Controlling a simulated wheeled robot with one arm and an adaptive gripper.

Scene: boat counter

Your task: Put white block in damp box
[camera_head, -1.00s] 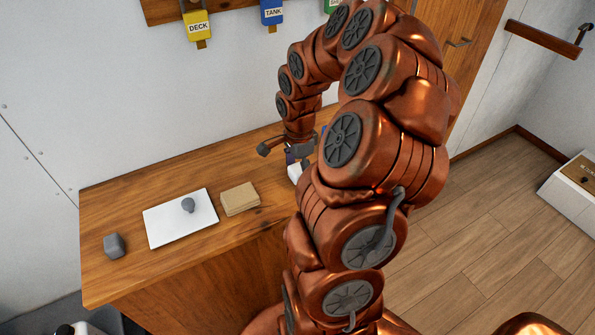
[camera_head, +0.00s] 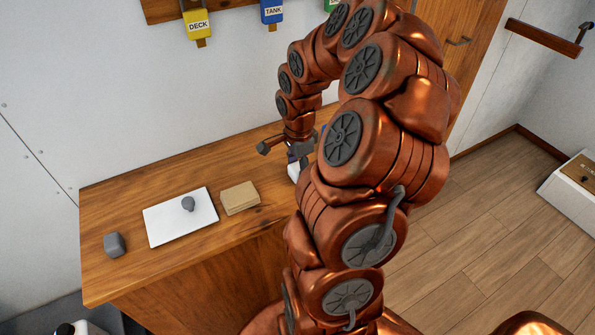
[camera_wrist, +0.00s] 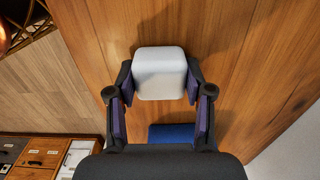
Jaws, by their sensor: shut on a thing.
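The white block (camera_wrist: 160,72) is a rounded, pale cube. In the wrist view it sits between the two dark fingertips of my gripper (camera_wrist: 160,85), which is shut on it. In the head view my gripper (camera_head: 299,153) is over the far right part of the wooden counter (camera_head: 150,195), and only a sliver of the white block (camera_head: 293,172) shows beside my arm. I cannot tell whether the block still touches the counter. Boxes with small labels (camera_wrist: 35,158) show at the lower left of the wrist view; the labels are too small to read, so I cannot tell which is the damp box.
A white board (camera_head: 165,225) with a grey knob, a tan block stack (camera_head: 240,198) and a grey block (camera_head: 114,245) are on the counter's left part. A blue item (camera_wrist: 172,133) lies near my gripper. A white box with a brown top (camera_head: 572,195) stands at the right.

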